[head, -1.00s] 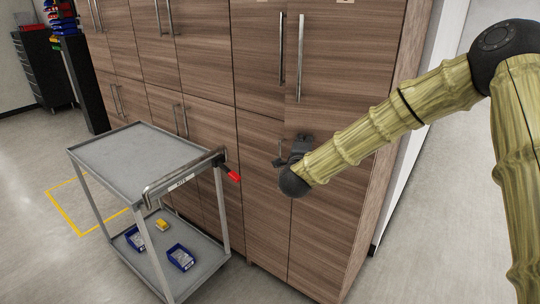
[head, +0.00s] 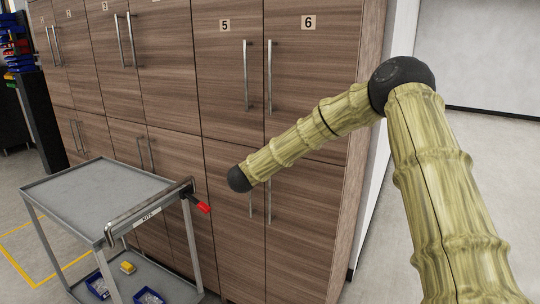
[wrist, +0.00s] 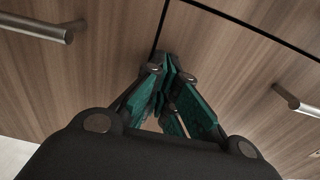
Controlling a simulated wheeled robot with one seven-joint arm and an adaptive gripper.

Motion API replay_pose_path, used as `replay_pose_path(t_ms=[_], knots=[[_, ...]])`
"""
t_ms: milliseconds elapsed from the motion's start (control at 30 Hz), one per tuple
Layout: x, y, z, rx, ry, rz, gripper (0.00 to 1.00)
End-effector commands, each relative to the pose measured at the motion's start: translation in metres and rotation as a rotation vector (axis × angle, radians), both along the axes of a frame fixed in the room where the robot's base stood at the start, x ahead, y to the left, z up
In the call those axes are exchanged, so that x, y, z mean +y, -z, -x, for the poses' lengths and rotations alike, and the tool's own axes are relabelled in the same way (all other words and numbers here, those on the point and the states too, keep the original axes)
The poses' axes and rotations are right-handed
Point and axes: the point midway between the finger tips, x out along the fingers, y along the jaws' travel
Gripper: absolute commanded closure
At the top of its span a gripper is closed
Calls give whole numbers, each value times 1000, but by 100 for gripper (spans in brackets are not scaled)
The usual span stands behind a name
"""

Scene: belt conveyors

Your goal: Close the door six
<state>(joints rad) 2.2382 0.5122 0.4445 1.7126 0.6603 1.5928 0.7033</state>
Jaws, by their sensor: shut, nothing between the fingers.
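Door six (head: 315,75) is the upper right wooden cabinet door, marked with a 6 label (head: 308,22). It has a long vertical metal handle (head: 269,78) near its left edge. It looks flush with door five (head: 220,80) beside it. My arm crosses in front of the cabinet, its black wrist joint left of door six's lower part. My gripper is hidden in the head view. In the wrist view my gripper (wrist: 168,80) is shut and empty, its green fingertips close to the wood panels near a dark seam. I cannot tell whether they touch.
In the wrist view, metal handles show at left (wrist: 40,30) and right (wrist: 298,102). Open floor lies at right.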

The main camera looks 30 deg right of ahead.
Motion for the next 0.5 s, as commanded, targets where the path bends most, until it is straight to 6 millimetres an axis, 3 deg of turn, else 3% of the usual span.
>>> replay_pose_path(t_ms=[333,500], knots=[[-4,-6,-2,-12,5,3,100],[8,-5,1,-10,1,3,100]])
